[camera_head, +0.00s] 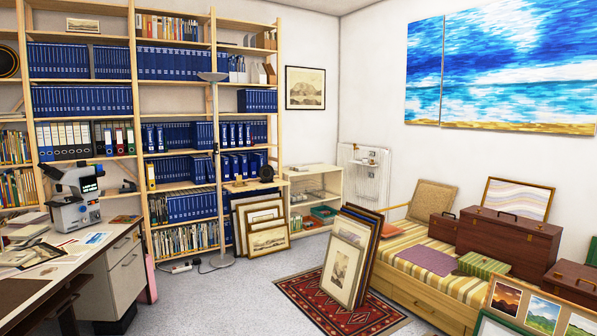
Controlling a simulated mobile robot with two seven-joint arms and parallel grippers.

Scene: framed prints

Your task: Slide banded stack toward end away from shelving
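A green stack with pale bands (483,265) lies flat on the yellow-striped daybed (403,241), near its front edge. It sits just right of a flat purple cloth or folder (428,259), close to it; I cannot tell whether they touch. A large dark red-brown case (508,242) stands behind the stack. The wooden shelving (138,120) full of blue volumes stands at the left and back, across the room from the daybed. Neither of my grippers is in view.
Framed prints (346,262) lean against the daybed's front on a red rug (310,300). More cases (573,283) and a frame with three small pictures (541,308) are at the right. A desk (50,262) with a microscope (77,197) stands left. The grey floor (225,300) between is open.

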